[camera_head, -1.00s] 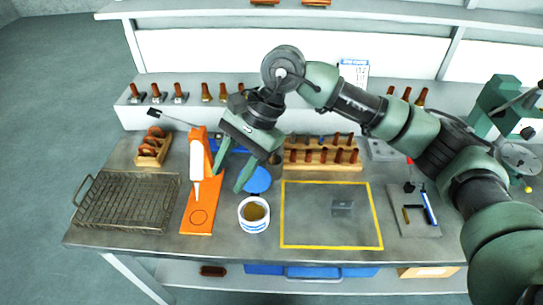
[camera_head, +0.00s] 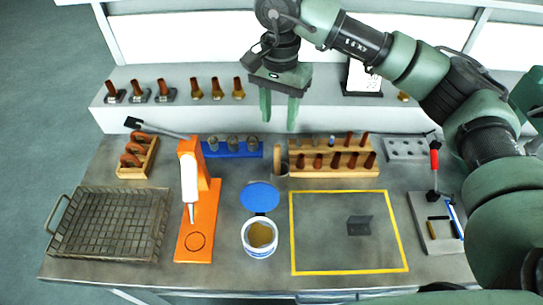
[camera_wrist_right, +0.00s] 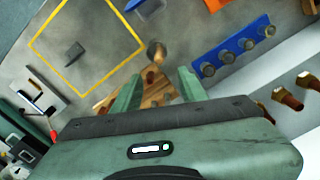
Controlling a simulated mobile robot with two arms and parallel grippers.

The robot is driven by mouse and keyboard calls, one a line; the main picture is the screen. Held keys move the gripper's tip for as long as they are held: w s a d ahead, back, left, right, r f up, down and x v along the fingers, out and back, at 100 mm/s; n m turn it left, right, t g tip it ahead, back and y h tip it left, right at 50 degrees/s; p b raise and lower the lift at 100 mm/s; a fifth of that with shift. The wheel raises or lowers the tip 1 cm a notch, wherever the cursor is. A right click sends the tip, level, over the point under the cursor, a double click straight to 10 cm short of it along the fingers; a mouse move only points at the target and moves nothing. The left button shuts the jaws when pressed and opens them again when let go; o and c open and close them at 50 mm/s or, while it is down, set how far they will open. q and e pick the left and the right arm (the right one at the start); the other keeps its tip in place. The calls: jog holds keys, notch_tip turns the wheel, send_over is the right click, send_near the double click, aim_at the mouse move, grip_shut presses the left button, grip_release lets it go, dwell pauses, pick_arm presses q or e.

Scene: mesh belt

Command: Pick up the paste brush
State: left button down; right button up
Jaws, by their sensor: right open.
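A light wooden handle, which looks like the paste brush (camera_head: 277,154), stands upright in a small round holder (camera_head: 282,171) left of the wooden rack. The bristle end is hidden. In the right wrist view the brush (camera_wrist_right: 155,50) shows end-on, just beyond the fingertips. My right gripper (camera_head: 279,122) is open and empty, fingers pointing down, above and behind the brush and apart from it. It also shows in the right wrist view (camera_wrist_right: 157,88). The paste tub (camera_head: 260,246) stands open at the front, its blue lid (camera_head: 260,197) behind it. My left gripper is out of view.
A wooden rack (camera_head: 330,171) of dark pegs stands close right of the brush, and a blue rack (camera_head: 231,149) to its left. An orange stand (camera_head: 196,225) with a white bottle, a wire basket (camera_head: 108,222) and a yellow-framed area (camera_head: 350,268) fill the front.

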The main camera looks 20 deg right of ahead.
jog(key=b, duration=0.6)
send_over(277, 159)
jog(key=w, duration=0.2)
jog(key=f, duration=0.6)
jog(key=shift+s+d+f, duration=0.25)
jog(key=shift+f, duration=0.05)
jog(key=shift+w+f, duration=0.1)
jog(key=shift+f, duration=0.35)
jog(key=shift+f+p, duration=0.5)
jog(key=shift+f, duration=0.3)
jog(key=f+p, duration=0.1)
jog(key=f, duration=0.1)
jog(key=s+f+p, duration=0.1)
jog(key=f, duration=0.1)
jog(key=shift+a+f, duration=0.1)
jog(key=shift+f, duration=0.15)
jog(key=shift+w+f, duration=0.1)
jog(key=shift+f, duration=0.35)
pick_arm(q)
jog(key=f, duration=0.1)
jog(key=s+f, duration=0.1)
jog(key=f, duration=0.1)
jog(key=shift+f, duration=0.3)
pick_arm(e)
grip_shut()
